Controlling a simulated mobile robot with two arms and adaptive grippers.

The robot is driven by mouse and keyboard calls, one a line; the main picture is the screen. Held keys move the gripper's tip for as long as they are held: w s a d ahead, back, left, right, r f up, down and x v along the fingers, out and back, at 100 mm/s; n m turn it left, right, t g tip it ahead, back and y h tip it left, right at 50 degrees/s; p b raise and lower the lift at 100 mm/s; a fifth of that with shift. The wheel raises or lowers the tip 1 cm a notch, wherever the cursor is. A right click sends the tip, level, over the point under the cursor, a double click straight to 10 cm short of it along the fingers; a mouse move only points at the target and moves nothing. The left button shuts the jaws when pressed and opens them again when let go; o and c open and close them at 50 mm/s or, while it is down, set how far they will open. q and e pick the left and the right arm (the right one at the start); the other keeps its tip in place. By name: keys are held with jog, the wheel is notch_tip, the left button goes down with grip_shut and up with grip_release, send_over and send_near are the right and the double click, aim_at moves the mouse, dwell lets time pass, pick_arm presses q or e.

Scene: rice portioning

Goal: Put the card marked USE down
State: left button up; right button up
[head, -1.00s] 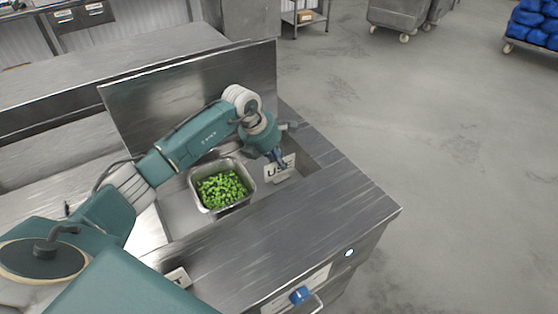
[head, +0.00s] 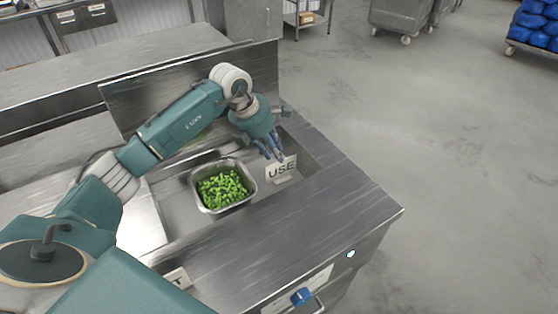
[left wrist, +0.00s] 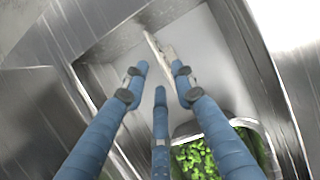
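The white card marked USE (head: 281,169) stands upright on a small foot in the sunken well of the steel counter, right of the pan. My left gripper (head: 271,147) is just behind and above the card's upper left, with its blue fingers spread. In the left wrist view the card (left wrist: 160,52) shows nearly edge-on beyond the fingertips. The left fingers (left wrist: 160,72) are apart with nothing held between them; the card looks free of them. My right gripper is not in view.
A steel pan (head: 250,172) of green vegetables (head: 222,189) sits left of the card. A second card (head: 178,278) is partly hidden near the counter's front. A raised steel panel (head: 150,92) stands behind the well. The counter top (head: 300,215) right of the well is clear.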

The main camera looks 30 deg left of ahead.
pick_arm(q)
jog(key=v, duration=0.6)
jog(key=shift+f, duration=0.1)
